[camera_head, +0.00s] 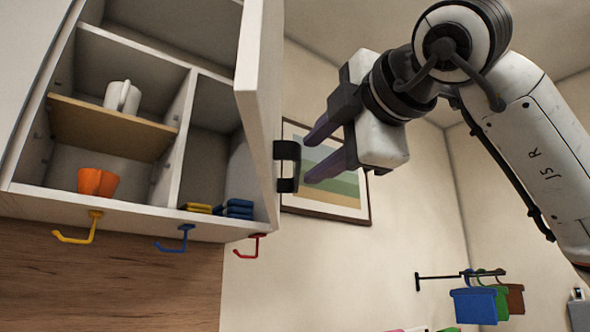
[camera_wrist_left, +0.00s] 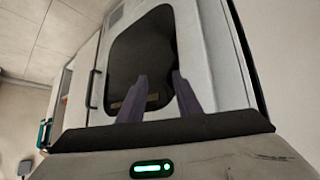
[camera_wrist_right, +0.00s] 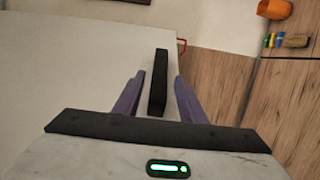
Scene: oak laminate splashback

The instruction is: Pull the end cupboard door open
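The end cupboard door (camera_head: 258,75) stands swung open, seen nearly edge-on in the head view. Its black handle (camera_head: 287,166) is on the door's outer face. My right gripper (camera_head: 308,160) is open, with its fingertips close to the handle from the right. In the right wrist view the handle (camera_wrist_right: 158,85) shows between the two fingers (camera_wrist_right: 156,98), with a gap on each side. My left gripper (camera_wrist_left: 158,85) is open and empty in the left wrist view, facing a white front with a dark window (camera_wrist_left: 142,60); it is outside the head view.
The open cupboard holds a white mug (camera_head: 122,97), an orange cup (camera_head: 97,181) and blue and yellow folded items (camera_head: 232,208). Yellow (camera_head: 80,235), blue (camera_head: 174,245) and red (camera_head: 250,247) hooks hang below. A picture (camera_head: 340,195) is on the wall behind. Coloured bins (camera_head: 474,305) hang lower right.

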